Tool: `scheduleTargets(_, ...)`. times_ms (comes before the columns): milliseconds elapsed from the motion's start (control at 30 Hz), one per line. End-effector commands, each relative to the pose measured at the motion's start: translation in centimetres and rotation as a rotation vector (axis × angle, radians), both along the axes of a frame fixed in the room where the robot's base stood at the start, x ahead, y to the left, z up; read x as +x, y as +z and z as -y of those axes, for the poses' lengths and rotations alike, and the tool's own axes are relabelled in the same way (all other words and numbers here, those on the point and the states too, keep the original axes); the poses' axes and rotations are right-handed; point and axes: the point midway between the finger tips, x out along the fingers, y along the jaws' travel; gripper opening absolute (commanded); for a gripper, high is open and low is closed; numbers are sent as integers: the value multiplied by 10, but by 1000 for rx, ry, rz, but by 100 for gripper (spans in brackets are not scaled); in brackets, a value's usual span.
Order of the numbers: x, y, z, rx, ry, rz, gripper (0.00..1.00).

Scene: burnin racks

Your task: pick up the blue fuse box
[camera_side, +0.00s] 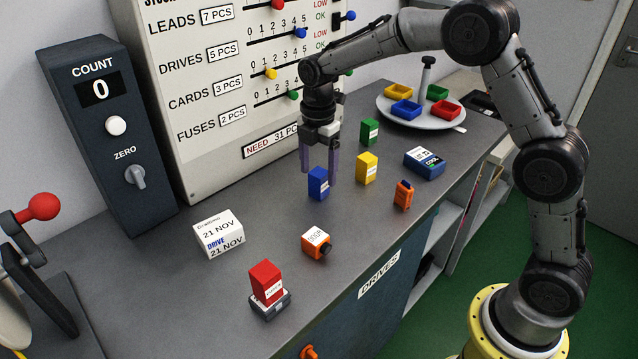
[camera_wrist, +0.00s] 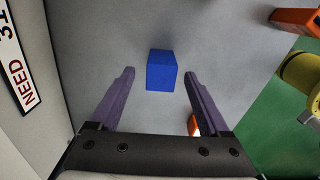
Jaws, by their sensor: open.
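The blue fuse box (camera_side: 318,185) stands upright on the grey bench, with a small white label on its side. In the wrist view the blue fuse box (camera_wrist: 161,70) shows between the tips of my two purple fingers, with a gap on each side. My gripper (camera_side: 319,173) points down over the box, with its fingertips around the height of the box's upper part. The fingers are apart and empty in the wrist view (camera_wrist: 159,75). I cannot tell exactly how far down the tips reach beside the box.
A yellow box (camera_side: 366,168) and a green box (camera_side: 369,132) stand close by on the right. An orange part (camera_side: 403,194), a blue labelled box (camera_side: 424,163), an orange block (camera_side: 317,243) and a red box (camera_side: 266,283) lie around. A round tray (camera_side: 440,122) is behind.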

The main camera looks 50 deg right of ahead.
Motion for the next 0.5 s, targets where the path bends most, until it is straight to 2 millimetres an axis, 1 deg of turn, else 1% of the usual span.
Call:
scheduleTargets(33,-1,-9,-1,0,1,-4,80)
scheduleTargets(100,-2,-19,-2,0,1,-4,80)
scheduleTargets(233,-2,-36,-2,0,0,-4,80)
scheduleTargets(333,-2,-43,-2,0,0,-2,80)
scheduleTargets(500,-2,-44,-2,0,0,-1,80)
